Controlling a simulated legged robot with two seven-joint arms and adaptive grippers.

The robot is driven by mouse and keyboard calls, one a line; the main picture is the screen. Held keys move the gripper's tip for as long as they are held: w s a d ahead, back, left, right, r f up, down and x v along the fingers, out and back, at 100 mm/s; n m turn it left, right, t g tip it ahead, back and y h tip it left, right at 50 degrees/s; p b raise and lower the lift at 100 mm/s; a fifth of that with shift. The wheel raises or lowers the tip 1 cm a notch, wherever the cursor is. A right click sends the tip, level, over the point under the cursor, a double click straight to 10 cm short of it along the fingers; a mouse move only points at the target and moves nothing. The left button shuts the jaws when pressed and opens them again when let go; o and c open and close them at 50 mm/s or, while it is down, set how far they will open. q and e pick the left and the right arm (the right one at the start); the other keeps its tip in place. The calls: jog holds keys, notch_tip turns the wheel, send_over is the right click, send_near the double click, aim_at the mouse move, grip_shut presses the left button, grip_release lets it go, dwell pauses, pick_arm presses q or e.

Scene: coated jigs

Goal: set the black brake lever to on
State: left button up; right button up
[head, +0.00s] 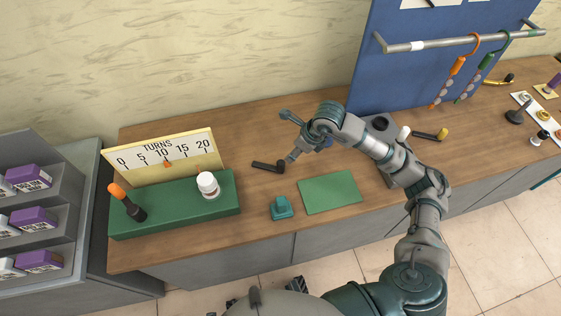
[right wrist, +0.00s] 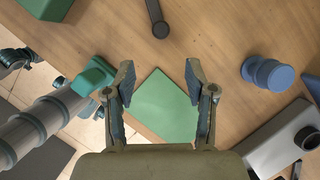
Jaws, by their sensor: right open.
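The black brake lever (head: 267,166) lies near the middle of the table as a short dark bar with a round end at its right. It also shows at the top of the right wrist view (right wrist: 157,18). My right gripper (right wrist: 160,76) is open and empty, its fingers apart over the green mat, with the lever beyond the fingertips. In the head view the right gripper (head: 293,155) hangs just right of the lever, and no contact is clear. Any on or off marking is too small to read. My left gripper is not identifiable in view.
A green mat (head: 330,193) and a teal block (head: 281,208) lie in front. A green box (head: 180,212) with a dial board (head: 160,158) stands left. A blue knob (right wrist: 266,73) and a grey device (right wrist: 284,142) sit to the right. Bare wood surrounds the lever.

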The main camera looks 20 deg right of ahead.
aim_at(283, 162)
jog(key=x, duration=1.2)
jog(key=shift+w+f, duration=0.15)
jog(key=shift+f, duration=0.25)
jog(key=shift+w+f+b, duration=0.2)
jog(key=shift+f+b, duration=0.1)
jog(key=shift+f, duration=0.15)
pick_arm(q)
jog(key=shift+w+d+r, duration=0.1)
jog(key=shift+w+r, duration=0.55)
jog(key=shift+w, duration=0.25)
pick_arm(e)
jog(key=shift+a, duration=0.1)
grip_shut()
pick_arm(q)
jog(key=shift+s+f, duration=0.1)
jog(key=shift+s, duration=0.1)
